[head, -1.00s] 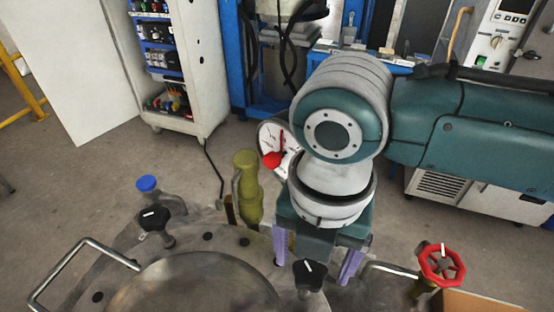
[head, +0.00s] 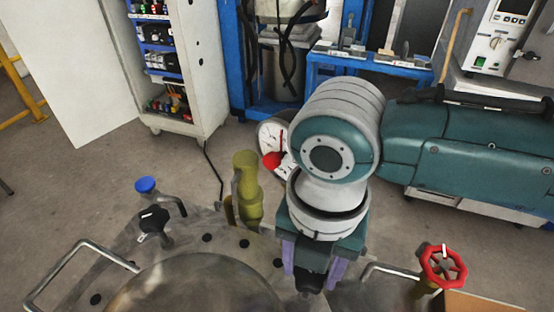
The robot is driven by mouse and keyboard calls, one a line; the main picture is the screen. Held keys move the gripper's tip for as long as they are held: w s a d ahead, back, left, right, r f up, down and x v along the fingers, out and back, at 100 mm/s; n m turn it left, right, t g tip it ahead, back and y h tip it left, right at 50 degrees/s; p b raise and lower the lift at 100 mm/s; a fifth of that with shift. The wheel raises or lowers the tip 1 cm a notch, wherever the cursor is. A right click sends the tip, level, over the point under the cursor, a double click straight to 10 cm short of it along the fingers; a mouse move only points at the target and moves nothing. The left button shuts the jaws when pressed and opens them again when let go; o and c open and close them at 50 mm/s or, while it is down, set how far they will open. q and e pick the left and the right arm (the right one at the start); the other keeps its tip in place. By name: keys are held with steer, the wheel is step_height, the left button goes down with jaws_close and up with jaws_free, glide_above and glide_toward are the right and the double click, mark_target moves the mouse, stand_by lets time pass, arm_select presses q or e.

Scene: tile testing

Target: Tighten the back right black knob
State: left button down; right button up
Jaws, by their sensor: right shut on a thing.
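The back right black knob (head: 311,285) sits at the back right rim of the round metal vessel (head: 200,290). My right gripper (head: 311,275) comes down over it from above, with one purple finger on each side. It is shut on the knob, and the gripper body hides the knob's top. A second black knob (head: 153,221) with a white mark stands on the left part of the rim. My left gripper is not in view.
A red handwheel (head: 443,266) is to the right. A blue cap (head: 146,184) and a metal handle (head: 75,266) are on the left.

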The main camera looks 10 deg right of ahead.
jaws_close()
steer(key=shift+r, duration=0.1)
steer(key=m+p, duration=0.2)
steer(key=shift+r+m, duration=0.1)
steer(key=shift+m, duration=0.3)
steer(key=m+p, duration=0.2)
steer(key=m, duration=0.2)
steer(key=shift+p, duration=0.4)
steer(key=m+p, duration=0.2)
steer(key=m, duration=0.4)
steer(key=m+p, duration=0.1)
steer(key=m, duration=0.4)
